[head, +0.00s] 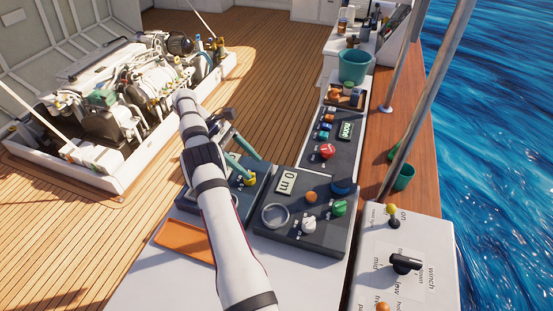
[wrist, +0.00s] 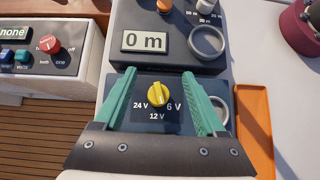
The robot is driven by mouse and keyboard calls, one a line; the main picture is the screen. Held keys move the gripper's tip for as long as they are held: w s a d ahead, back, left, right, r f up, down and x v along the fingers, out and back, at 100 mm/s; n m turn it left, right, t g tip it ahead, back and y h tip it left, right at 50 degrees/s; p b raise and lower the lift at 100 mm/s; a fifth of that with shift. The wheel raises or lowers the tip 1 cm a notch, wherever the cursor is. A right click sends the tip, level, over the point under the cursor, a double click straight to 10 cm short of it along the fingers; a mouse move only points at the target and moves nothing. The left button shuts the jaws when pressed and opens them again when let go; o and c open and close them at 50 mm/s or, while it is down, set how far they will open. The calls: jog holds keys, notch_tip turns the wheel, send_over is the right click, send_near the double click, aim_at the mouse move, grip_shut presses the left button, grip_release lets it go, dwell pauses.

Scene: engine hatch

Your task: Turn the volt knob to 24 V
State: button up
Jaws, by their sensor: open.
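The yellow volt knob (wrist: 157,94) sits on a dark panel (wrist: 185,125) in the wrist view, with 24 V printed to its left, 12 V below and 6 V to its right. Its pointer is too small to read surely. My gripper (wrist: 159,74) is open, its teal fingers on either side of the knob with gaps between. I cannot tell how high they are above the panel. In the head view the knob (head: 249,180) shows beside my gripper (head: 243,157), and my arm hides part of the panel.
A neighbouring panel holds a "0 m" display (head: 287,182), a grey ring (head: 275,216), and white (head: 308,224) and green (head: 339,208) knobs. A red knob (head: 327,151) is on another panel. An orange tray (head: 184,241) lies by my arm. A winch box (head: 405,235) stands at right.

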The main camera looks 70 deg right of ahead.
jog(key=s+r, duration=0.6)
jog(key=s, duration=0.4)
jog(key=shift+s+a+r, duration=0.15)
jog(key=shift+s+a, duration=0.15)
jog(key=shift+a, duration=0.05)
jog(key=w+r+t, duration=0.4)
jog(key=t, duration=0.9)
jog(key=x, duration=1)
jog(key=d+x, duration=0.1)
jog(key=x, duration=0.4)
jog(key=shift+w+f, duration=0.25)
jog(key=shift+w, duration=0.2)
